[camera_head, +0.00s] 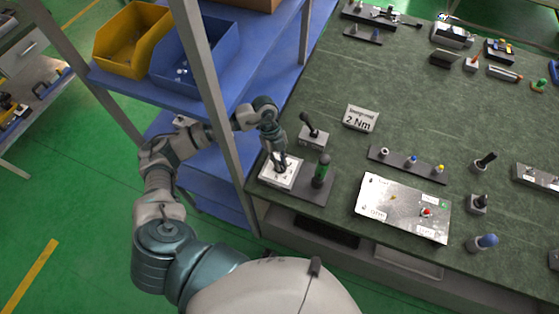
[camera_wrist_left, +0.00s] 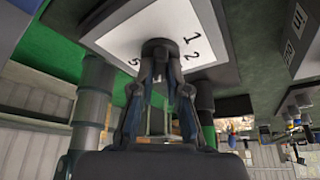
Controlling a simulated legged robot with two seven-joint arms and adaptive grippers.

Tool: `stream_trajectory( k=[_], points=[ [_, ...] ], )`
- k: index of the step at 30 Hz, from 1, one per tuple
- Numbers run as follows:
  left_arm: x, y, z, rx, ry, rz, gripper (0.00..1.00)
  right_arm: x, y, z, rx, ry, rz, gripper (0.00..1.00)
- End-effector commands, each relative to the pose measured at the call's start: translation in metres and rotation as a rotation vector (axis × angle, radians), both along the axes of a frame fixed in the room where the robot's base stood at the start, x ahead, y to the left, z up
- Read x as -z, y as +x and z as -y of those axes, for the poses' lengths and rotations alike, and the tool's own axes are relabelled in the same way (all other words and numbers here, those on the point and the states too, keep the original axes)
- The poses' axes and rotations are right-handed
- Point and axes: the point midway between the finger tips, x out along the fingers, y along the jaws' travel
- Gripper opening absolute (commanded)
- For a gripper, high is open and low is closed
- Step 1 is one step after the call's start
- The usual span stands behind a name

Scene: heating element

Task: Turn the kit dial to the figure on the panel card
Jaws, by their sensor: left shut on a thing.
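The kit dial is a dark round knob (camera_wrist_left: 158,48) on a white scale plate (camera_wrist_left: 105,35) that shows the figures 1, 2 and 5. In the head view the white dial block (camera_head: 268,176) stands at the left front of the bench. My left gripper (camera_head: 281,168) comes down on it from above and is shut on the dial knob; its fingers (camera_wrist_left: 160,70) are on either side of the knob in the wrist view. The panel card (camera_head: 361,118) reads "2 Nm" and stands behind and to the right of the dial. My right gripper is not in view.
A metal panel box (camera_head: 403,207) lies further right. A grey shelf post (camera_head: 213,95) rises left of the bench, close to my left arm.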

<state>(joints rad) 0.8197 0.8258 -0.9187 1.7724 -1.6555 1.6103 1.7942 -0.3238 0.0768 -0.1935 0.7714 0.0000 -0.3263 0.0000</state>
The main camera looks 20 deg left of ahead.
Motion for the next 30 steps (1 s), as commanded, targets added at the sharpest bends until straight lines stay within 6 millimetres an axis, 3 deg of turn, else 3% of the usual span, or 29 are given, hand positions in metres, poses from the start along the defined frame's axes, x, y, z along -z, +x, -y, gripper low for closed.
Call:
stream_trajectory(
  k=[6,14,15,21,28,30],
  points=[
    [-0.002,0.006,-0.003,0.157,0.008,0.012,0.0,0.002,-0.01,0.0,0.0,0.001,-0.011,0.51],
    [-0.002,0.006,-0.004,0.166,0.01,0.013,0.0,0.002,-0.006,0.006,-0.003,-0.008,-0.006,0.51],
    [-0.002,0.006,-0.004,0.165,0.009,0.014,0.19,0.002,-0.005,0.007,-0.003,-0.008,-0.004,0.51],
    [-0.001,0.005,-0.003,0.168,0.009,0.009,0.69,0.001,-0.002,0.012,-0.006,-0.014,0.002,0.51],
    [-0.001,0.003,-0.002,0.17,0.008,0.006,0.69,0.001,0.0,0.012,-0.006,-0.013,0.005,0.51],
    [-0.002,0.003,-0.002,0.17,0.008,0.006,0.69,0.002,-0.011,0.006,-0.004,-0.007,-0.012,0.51]
  ],
)
